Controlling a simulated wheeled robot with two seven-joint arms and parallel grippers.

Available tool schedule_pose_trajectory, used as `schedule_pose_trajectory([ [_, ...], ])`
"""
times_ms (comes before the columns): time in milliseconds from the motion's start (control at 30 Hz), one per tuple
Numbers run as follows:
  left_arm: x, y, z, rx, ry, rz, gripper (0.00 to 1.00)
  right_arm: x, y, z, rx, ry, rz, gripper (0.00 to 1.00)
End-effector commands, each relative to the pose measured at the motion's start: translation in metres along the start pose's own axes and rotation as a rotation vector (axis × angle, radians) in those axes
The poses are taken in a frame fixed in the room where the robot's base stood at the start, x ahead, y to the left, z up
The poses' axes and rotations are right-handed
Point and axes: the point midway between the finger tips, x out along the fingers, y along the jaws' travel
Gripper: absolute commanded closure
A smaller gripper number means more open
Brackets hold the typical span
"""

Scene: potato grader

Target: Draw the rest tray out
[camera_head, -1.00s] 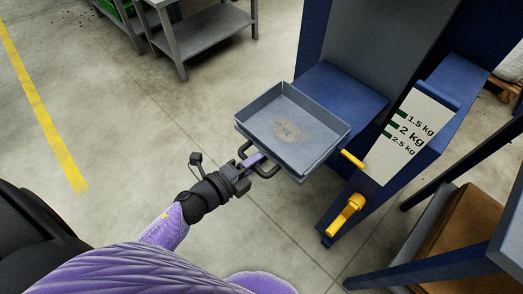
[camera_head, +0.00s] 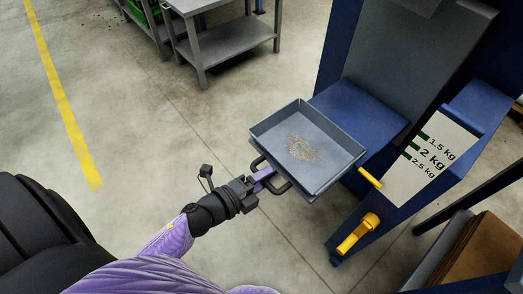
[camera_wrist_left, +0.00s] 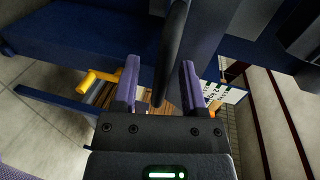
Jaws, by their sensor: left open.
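The rest tray (camera_head: 281,172) is a shallow blue-grey metal tray with brown dirt on its floor. It stands out in front of the blue machine's ledge (camera_head: 360,119) in the head view. A dark loop handle (camera_head: 284,189) is on its near left side. My left gripper (camera_head: 264,177) is at this handle with its purple fingers. In the left wrist view, the open gripper (camera_wrist_left: 160,85) has a dark bar (camera_wrist_left: 175,45), seemingly the handle, between its fingers. Contact cannot be told. My right gripper is not in view.
The machine carries a white weight scale panel (camera_head: 426,158), a yellow peg (camera_head: 370,178) beside the tray and a yellow lever (camera_head: 358,233) below. A grey metal table (camera_head: 232,38) stands at the back. The floor left of the tray is clear.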

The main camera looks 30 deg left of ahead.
Motion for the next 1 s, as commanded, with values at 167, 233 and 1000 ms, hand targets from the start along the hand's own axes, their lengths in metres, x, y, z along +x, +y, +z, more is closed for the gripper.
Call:
schedule_pose_trajectory([
  [167,-0.021,-0.002,0.0,-0.003,-0.001,0.002,0.45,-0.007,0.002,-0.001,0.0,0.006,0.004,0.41],
  [233,-0.04,-0.003,0.0,-0.004,-0.003,0.002,0.45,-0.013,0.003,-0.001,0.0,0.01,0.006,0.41],
  [1000,-0.101,0.001,0.001,-0.012,-0.006,0.005,0.45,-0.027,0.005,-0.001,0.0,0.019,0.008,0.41],
])
